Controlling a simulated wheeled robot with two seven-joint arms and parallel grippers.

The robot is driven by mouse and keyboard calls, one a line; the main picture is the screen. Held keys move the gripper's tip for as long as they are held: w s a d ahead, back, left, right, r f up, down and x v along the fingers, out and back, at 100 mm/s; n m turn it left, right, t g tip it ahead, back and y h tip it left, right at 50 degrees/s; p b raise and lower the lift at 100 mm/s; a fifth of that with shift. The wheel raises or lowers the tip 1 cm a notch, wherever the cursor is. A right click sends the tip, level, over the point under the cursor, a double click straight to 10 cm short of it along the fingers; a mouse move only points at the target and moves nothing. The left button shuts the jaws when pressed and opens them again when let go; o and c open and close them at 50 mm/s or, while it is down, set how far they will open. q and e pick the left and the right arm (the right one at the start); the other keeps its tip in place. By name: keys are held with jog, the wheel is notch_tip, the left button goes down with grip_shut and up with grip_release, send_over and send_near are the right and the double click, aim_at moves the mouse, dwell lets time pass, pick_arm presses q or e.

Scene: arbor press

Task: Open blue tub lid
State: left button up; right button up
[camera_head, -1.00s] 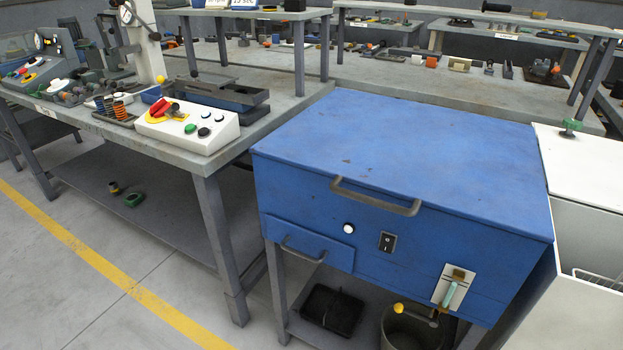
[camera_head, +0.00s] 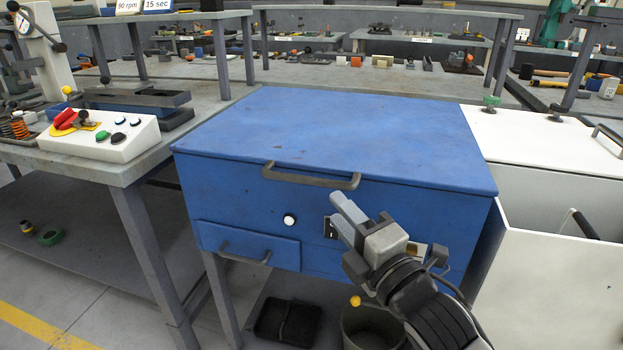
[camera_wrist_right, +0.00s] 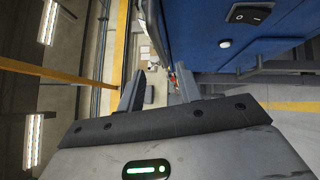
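The blue tub (camera_head: 255,195) stands in the middle of the head view with its flat blue lid (camera_head: 340,125) down. A dark bar handle (camera_head: 311,178) runs along the lid's front edge. My right gripper (camera_head: 345,210) is in front of the tub, right of and below the handle, apart from it. In the right wrist view my two fingers (camera_wrist_right: 160,92) are spread with nothing between them. The tub's blue front (camera_wrist_right: 200,35) shows beside them, with its black switch (camera_wrist_right: 248,14) and white button (camera_wrist_right: 225,43). My left gripper is not in view.
A small drawer (camera_head: 245,245) and the white button (camera_head: 289,220) are on the tub's front. A white open bin (camera_head: 560,290) adjoins on the right. A workbench with a control box (camera_head: 105,138) is on the left. A black tray (camera_head: 287,322) and bucket (camera_head: 370,328) lie below.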

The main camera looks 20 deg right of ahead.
aim_at(315, 184)
jog(key=x, duration=0.9)
jog(key=shift+w+a, duration=0.1)
jog(key=shift+w, duration=0.3)
jog(key=shift+c, duration=0.3)
grip_shut()
